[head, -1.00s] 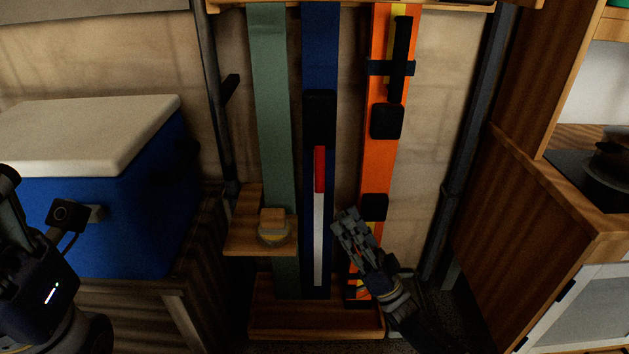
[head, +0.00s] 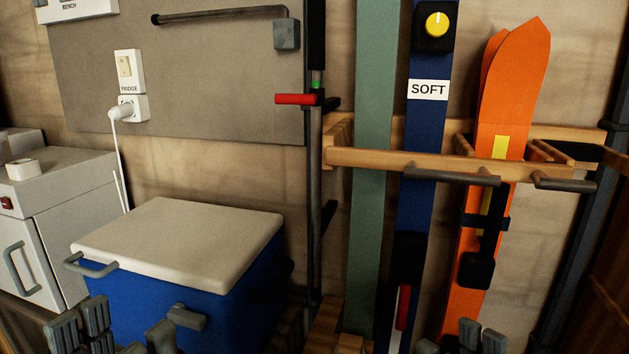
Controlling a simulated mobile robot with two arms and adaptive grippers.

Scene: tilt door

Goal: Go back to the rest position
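My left gripper (head: 125,332) shows at the bottom left, in front of the blue cooler box (head: 190,322). Its grey finger pads stand apart with nothing between them, so it is open. My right gripper (head: 448,342) shows only by its fingertips at the bottom edge, below the orange skis (head: 512,95). Its tips stand apart and it looks open and empty. The rest of both grippers is cut off by the bottom edge. Neither gripper visibly holds anything.
A wooden rack (head: 400,165) holds the orange skis, a blue board marked SOFT (head: 430,60) and a green board (head: 372,120). A small white fridge (head: 70,245) stands at left. A red-handled lever (head: 296,99) is on a post. A grey panel (head: 200,70) fills the upper left.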

